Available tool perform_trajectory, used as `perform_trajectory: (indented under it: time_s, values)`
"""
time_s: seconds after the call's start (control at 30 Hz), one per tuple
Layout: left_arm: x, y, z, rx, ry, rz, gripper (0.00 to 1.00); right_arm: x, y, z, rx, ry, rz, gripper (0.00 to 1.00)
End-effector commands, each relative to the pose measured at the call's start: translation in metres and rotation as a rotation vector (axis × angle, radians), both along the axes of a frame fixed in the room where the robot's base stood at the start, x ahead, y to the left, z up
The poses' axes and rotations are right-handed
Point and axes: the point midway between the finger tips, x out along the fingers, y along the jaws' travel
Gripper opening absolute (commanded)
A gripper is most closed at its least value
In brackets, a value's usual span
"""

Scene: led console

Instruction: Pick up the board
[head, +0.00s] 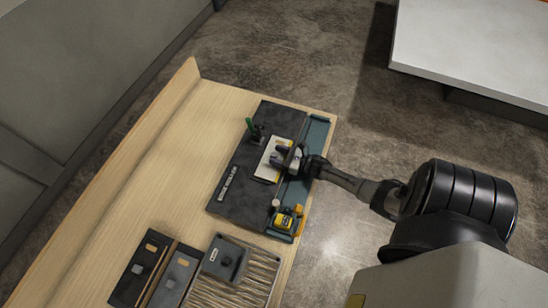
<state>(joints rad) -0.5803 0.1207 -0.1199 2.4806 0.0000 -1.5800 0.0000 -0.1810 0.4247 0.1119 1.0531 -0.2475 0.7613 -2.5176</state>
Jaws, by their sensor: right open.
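A small pale board (262,172) with a yellowish edge lies on the dark panel (232,206) of the console. My right gripper (279,157) comes in from the right and its fingers are at the board's right part. The jaws are open. The gripper hides some of the board, and I cannot tell whether the fingers touch it. My left gripper is not in view.
A ribbed tray (255,270) and dark boxes (141,269) occupy the table's near end.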

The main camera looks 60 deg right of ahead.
Motion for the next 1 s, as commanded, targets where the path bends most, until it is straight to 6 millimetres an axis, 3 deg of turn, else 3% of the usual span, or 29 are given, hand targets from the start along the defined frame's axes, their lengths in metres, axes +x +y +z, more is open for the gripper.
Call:
perform_trajectory:
  time_s: [0.07,0.6,1.0]
  values:
    - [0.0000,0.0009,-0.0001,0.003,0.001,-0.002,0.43,-0.0002,-0.0001,0.0000,0.000,0.000,0.000,0.52]
    - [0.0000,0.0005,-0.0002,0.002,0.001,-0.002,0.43,-0.0004,-0.0002,0.0000,0.000,0.000,0.000,0.01]
    - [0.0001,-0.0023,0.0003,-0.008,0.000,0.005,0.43,-0.0003,-0.0003,0.0033,0.000,-0.001,0.000,0.00]
